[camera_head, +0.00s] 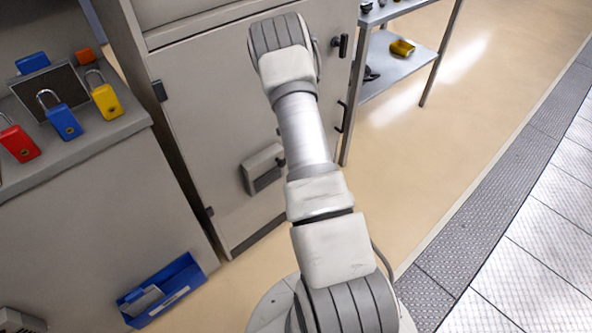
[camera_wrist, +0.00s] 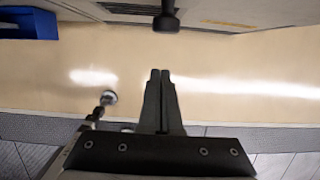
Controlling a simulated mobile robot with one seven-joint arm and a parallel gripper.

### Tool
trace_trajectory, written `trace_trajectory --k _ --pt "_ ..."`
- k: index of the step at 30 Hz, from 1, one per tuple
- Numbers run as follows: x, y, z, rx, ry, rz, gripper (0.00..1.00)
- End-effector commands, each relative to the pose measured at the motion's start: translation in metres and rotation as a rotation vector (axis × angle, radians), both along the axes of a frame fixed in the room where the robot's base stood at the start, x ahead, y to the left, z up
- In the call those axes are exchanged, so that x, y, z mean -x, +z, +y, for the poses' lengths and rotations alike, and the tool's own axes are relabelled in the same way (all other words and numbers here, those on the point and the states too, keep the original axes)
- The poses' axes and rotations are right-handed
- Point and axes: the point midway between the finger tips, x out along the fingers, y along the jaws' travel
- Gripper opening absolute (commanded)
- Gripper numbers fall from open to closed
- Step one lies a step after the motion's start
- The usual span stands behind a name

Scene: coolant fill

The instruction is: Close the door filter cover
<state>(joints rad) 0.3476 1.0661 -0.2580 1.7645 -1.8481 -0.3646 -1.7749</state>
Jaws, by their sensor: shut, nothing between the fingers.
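The filter cover (camera_head: 262,168) is a small beige box with a dark lower face, low on the grey cabinet door (camera_head: 205,125). It appears to stand out from the door at a tilt, but I cannot tell how far open it is. A small dark knob shows at its right side, close to my arm. My gripper (camera_wrist: 160,75) is shut and empty in the wrist view, fingertips together. A black rounded knob or handle (camera_wrist: 166,18) is just beyond the fingertips; I cannot tell whether it belongs to the cover. My arm hides the gripper in the head view.
Padlocks, including a red one (camera_head: 18,140), sit on the counter (camera_head: 85,138). A metal shelf (camera_head: 405,65) stands right of the cabinet. The floor (camera_head: 440,130) further right is clear.

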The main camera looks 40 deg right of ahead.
Motion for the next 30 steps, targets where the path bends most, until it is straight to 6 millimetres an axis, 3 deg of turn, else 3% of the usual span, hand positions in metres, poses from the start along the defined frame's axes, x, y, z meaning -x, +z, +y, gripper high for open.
trace_trajectory --k 1,3,6,12,23,26,30 --pt "-0.001 0.002 0.002 0.0 0.0 0.0 0.0" --pt "0.004 0.028 0.0 0.002 0.0 -0.003 0.0" --pt "0.01 0.051 0.001 0.001 0.0 -0.003 0.0" --pt "0.019 0.084 0.0 0.0 0.0 -0.002 0.0" --pt "0.024 0.097 0.0 0.0 0.0 0.0 0.0" --pt "0.02 0.105 0.0 0.003 -0.026 -0.015 0.0" --pt "-0.003 0.15 -0.001 0.016 -0.184 -0.105 0.0"
